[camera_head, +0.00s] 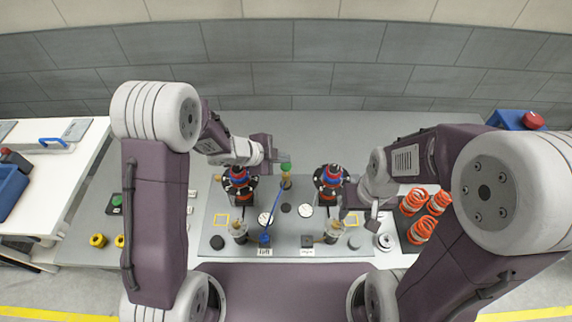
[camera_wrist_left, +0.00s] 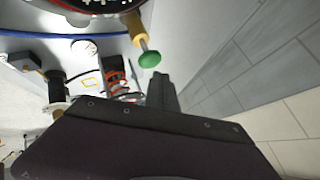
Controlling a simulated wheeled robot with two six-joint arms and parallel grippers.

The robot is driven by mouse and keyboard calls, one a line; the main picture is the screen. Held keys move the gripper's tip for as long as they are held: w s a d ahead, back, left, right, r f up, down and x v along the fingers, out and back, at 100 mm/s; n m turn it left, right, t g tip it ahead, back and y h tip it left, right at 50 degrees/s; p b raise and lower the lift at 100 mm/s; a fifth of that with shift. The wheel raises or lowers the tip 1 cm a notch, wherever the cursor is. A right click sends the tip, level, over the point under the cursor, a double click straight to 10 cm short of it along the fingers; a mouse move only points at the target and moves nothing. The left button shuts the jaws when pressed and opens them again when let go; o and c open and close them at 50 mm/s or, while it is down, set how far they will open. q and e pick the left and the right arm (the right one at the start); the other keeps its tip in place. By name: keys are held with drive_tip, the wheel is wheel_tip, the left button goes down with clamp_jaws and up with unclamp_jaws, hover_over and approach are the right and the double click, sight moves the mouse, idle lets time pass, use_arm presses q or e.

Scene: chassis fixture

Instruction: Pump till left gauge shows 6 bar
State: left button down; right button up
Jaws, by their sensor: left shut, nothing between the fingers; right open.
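The pump has a green knob (camera_head: 286,167) on a brass body (camera_head: 287,181). In the left wrist view the green knob (camera_wrist_left: 149,60) sits on a thin rod above the brass body (camera_wrist_left: 134,24). My left gripper (camera_head: 276,151) is shut and empty, close beside the knob; I cannot tell whether it touches. In the left wrist view its fingers (camera_wrist_left: 160,80) end just short of the knob. The left gauge (camera_head: 265,218) is a small white dial behind the "left" label (camera_head: 264,252); its reading is too small to tell. My right gripper (camera_head: 372,212) is open at the right.
Two black-and-red struts (camera_head: 239,180) (camera_head: 329,180) flank the pump. A blue hose (camera_head: 279,203) runs forward from it. A second white dial (camera_head: 305,211) lies right of the hose. A white bench (camera_head: 65,185) is at the left.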

use_arm(q)
drive_tip(key=shift+f, duration=0.4)
